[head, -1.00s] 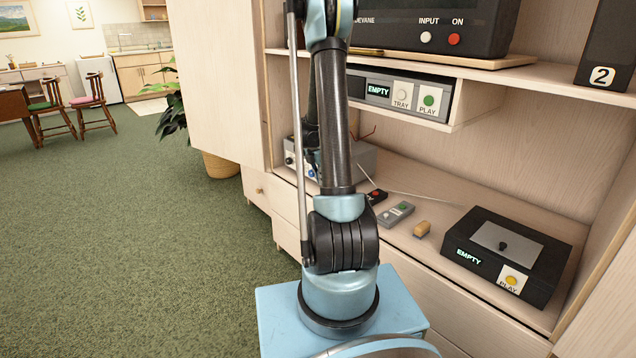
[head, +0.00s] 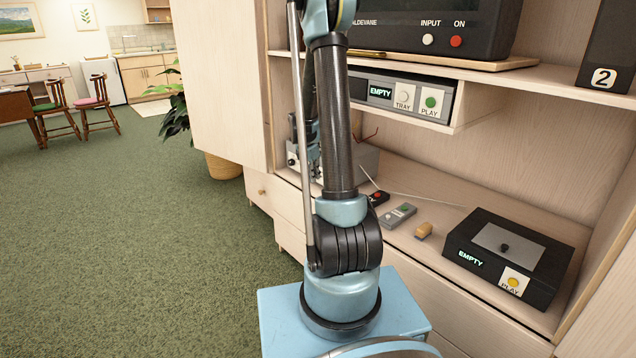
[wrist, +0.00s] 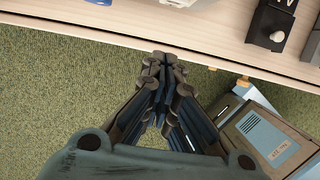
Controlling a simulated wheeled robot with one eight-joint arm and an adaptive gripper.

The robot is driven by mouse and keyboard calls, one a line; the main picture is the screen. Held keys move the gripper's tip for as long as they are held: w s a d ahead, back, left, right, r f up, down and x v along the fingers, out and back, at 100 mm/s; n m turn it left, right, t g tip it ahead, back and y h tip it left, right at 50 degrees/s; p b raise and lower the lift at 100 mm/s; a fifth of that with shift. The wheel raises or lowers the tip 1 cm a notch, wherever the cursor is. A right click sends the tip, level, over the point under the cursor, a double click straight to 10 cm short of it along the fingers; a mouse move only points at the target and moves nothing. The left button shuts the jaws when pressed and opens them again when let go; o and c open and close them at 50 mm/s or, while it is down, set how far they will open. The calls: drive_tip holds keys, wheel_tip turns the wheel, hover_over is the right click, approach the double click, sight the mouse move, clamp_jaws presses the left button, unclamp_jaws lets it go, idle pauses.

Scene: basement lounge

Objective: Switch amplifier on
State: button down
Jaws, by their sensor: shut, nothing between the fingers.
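A grey box (head: 364,162) with knobs on its front stands at the left of the lower shelf. It looks like the amplifier, but my arm hides much of it and I cannot read a label or see its on state. My gripper (wrist: 157,62) is shut and empty in the wrist view, over the green floor just short of the wooden shelf edge. In the head view my gripper (head: 315,168) is partly hidden behind my arm, in front of the grey box. In the wrist view a black block (wrist: 262,22) with a pale rounded knob (wrist: 277,36) lies right of the fingertips, apart from them.
A black player (head: 520,250) marked EMPTY sits at the right of the lower shelf. Small remotes (head: 398,215) and a tan block (head: 423,230) lie between. A disc unit (head: 405,92) hangs above; a large black unit (head: 430,28) stands higher.

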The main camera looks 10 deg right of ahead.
drive_tip(key=shift+a+v, duration=0.15)
drive_tip(key=shift+v, duration=1.3)
drive_tip(key=shift+a+v, duration=0.15)
drive_tip(key=shift+v, duration=1.35)
drive_tip(key=shift+s+f, duration=0.1)
drive_tip(key=shift+s, duration=0.05)
drive_tip(key=s+a+r+m+y, duration=0.1)
drive_tip(key=s+r+m, duration=0.35)
drive_tip(key=s, duration=0.55)
drive_tip(key=s+a+r+m, duration=0.1)
drive_tip(key=s+r+m, duration=0.2)
drive_tip(key=s+m, duration=0.5)
drive_tip(key=s+a+f+m, duration=0.1)
drive_tip(key=s+m, duration=0.4)
drive_tip(key=s, duration=0.5)
drive_tip(key=s+a+f+m+y, duration=0.1)
drive_tip(key=s+f+m, duration=0.3)
drive_tip(key=s, duration=0.6)
drive_tip(key=shift+s+a+f+m+t+y, duration=0.25)
drive_tip(key=shift+a+m+t, duration=0.2)
drive_tip(key=shift+m, duration=0.4)
